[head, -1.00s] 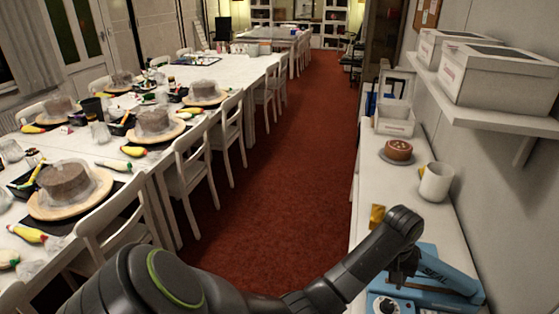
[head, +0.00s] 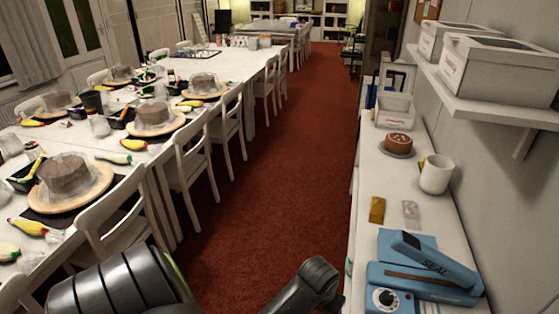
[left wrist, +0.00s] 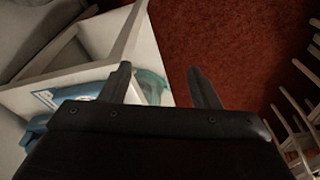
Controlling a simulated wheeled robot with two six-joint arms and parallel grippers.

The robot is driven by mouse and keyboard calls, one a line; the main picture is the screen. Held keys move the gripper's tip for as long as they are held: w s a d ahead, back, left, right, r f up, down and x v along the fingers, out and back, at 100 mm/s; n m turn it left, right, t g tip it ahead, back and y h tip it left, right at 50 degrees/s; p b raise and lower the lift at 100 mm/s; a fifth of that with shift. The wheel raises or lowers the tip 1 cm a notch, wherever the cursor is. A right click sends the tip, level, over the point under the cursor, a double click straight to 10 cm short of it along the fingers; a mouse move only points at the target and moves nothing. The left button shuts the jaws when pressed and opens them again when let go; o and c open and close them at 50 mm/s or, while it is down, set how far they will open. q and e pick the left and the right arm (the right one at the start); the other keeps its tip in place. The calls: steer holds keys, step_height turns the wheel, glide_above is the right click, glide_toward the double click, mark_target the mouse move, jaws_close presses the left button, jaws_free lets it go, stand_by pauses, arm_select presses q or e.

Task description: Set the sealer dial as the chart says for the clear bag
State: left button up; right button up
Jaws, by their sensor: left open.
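The blue sealer (head: 425,279) lies at the near end of the white counter, its arm marked SEAL. Its dial (head: 385,299) is at the front left corner; the setting is too small to read. A clear bag (head: 411,213) lies on the counter behind the sealer, beside a gold bag (head: 377,209). I cannot make out a chart. My left gripper is below the head view's edge; in the left wrist view (left wrist: 162,84) its fingers are apart and empty, above the red floor beside white furniture. My right gripper is not in view.
A white mug (head: 436,176), a cake on a plate (head: 397,144) and a white box (head: 394,110) stand farther back on the counter (head: 366,178). A shelf (head: 500,108) with boxes overhangs it at right. Chairs and a long table line the left; the red aisle is clear.

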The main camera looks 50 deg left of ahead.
arm_select(q)
steer(key=s+a+f+b, duration=0.1)
steer(key=s+f, duration=0.2)
steer(key=s, duration=0.2)
steer(key=s+a+f+m, duration=0.1)
steer(key=s+a+f, duration=0.1)
steer(key=s, duration=0.3)
steer(key=shift+s+a+f+m+t+y+b, duration=0.3)
steer(key=shift+f+t+y+b, duration=0.1)
steer(key=shift+f, duration=0.1)
